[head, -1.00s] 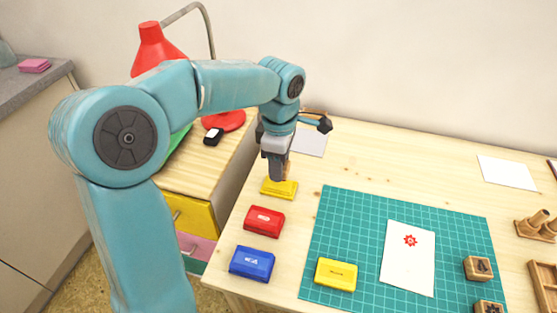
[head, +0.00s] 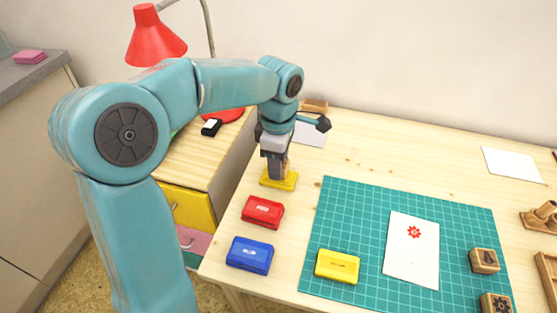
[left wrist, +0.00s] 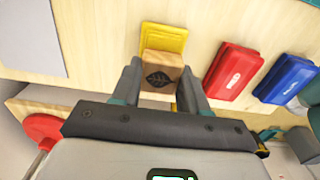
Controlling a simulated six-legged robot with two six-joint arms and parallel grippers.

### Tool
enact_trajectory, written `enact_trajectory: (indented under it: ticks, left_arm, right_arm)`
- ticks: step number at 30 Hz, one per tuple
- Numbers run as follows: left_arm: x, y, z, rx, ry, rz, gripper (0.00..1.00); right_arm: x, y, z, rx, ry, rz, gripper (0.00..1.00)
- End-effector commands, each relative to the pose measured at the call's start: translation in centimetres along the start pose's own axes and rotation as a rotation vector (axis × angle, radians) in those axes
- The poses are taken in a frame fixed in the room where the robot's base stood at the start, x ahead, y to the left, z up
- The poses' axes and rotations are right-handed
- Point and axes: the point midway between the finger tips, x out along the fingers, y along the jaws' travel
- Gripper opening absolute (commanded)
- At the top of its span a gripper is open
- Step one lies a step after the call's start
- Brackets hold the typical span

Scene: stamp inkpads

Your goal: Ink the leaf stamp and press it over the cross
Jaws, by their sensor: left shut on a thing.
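My left gripper (head: 277,172) is shut on the wooden leaf stamp, at the yellow inkpad (head: 279,182). In the left wrist view the stamp (left wrist: 162,73) is a wooden block with a dark leaf on the face toward the camera, between the fingers (left wrist: 160,88). The yellow inkpad (left wrist: 165,37) lies behind it. Whether the stamp touches the pad, I cannot tell. A white card (head: 408,262) lies on the green mat (head: 365,215) with a red flower-like print (head: 414,232). I cannot make out a cross on it. My right gripper is not in view.
A red inkpad (head: 262,211) and a blue inkpad (head: 249,255) lie in front of the gripper. A yellow lid-like piece (head: 337,266) lies on the mat. Two wooden stamps (head: 484,260) (head: 496,303) stand at its right. A red lamp (head: 154,38) stands behind my arm.

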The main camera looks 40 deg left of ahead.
Motion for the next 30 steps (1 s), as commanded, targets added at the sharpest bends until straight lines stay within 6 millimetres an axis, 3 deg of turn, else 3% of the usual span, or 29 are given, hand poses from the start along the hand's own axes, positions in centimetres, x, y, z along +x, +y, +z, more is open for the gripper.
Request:
enact_trajectory:
  ticks: [30]
  left_arm:
    - [1.0,0.0,0.0,0.0,0.0,0.0,0.22]
  right_arm:
    - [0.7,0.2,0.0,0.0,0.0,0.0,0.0]
